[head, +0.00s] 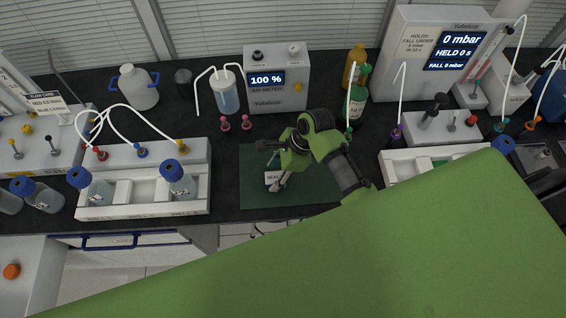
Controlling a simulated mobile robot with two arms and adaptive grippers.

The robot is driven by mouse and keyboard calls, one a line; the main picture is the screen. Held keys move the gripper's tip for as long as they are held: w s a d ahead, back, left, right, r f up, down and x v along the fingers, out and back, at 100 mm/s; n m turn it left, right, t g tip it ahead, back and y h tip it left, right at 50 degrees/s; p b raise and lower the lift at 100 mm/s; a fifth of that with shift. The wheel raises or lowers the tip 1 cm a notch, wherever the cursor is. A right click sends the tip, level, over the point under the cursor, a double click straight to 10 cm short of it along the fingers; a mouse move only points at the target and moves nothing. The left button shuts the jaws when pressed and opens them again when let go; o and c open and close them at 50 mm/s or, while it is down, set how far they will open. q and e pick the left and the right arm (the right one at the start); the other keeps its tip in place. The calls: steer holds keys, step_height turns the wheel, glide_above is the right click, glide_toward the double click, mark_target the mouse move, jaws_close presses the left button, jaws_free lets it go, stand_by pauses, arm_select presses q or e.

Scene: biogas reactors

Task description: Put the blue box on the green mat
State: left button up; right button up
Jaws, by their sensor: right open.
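The dark green mat (310,187) lies on the black bench top near its front edge, at the middle of the head view. My right gripper (275,172) is over the left part of the mat, pointing down, open. A small item with a white label (271,177) reading something like "SEAL" is right at the fingers, partly hidden by them. I cannot tell whether they touch it. I cannot make out a blue box for certain; a blue object (553,98) is cut off at the far right edge. My left gripper is not in view.
Behind the mat stand a gas meter (290,95) reading 100 %, a green bottle (357,98) and an amber bottle. A white rack (143,200) with blue-capped bottles is left of the mat, another rack (430,158) right. My green arm covers the lower right.

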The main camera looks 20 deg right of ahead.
steer(key=b+v, duration=0.1)
steer(key=v, duration=0.9)
steer(key=shift+d+r+b, duration=0.2)
steer(key=shift+r+b, duration=0.15)
steer(key=shift+s, duration=0.15)
